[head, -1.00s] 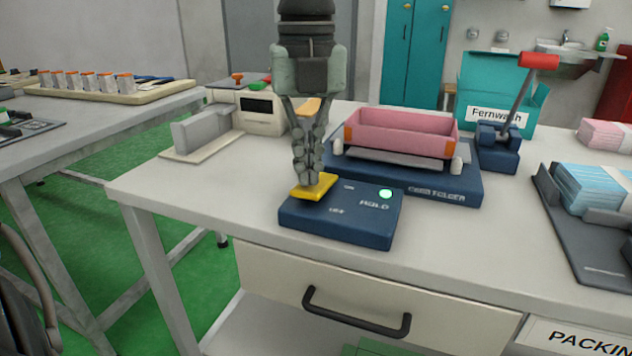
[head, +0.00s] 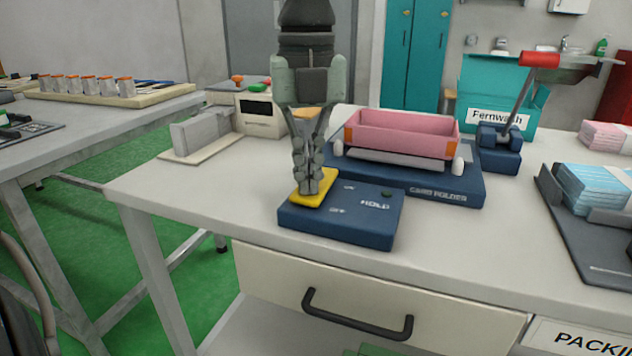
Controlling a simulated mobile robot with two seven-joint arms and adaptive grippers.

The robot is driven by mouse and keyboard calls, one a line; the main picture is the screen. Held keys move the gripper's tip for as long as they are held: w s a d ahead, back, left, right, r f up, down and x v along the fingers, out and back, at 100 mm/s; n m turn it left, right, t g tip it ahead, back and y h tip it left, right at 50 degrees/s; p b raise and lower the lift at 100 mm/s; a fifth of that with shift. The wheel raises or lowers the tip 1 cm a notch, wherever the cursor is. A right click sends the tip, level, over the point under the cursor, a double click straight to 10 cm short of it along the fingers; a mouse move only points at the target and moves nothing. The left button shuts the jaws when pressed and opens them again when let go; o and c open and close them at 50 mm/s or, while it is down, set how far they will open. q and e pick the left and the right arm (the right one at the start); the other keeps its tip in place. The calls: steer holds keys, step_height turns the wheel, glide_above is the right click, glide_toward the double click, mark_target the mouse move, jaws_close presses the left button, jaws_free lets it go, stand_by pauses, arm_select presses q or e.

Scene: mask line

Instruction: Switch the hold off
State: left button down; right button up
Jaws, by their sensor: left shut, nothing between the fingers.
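The hold switch is a dark blue box (head: 345,225) at the front of the table, marked HOLD, ON and OFF. A yellow rocker (head: 325,199) sits at its left end. My right gripper is not in view.
A beige machine (head: 250,112) is at back left. Blue mask packs (head: 595,188) lie at right. Table at front right is clear.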

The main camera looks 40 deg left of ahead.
arm_select(q)
steer(key=shift+r+p, duration=2.2)
steer(key=shift+r, duration=1.35)
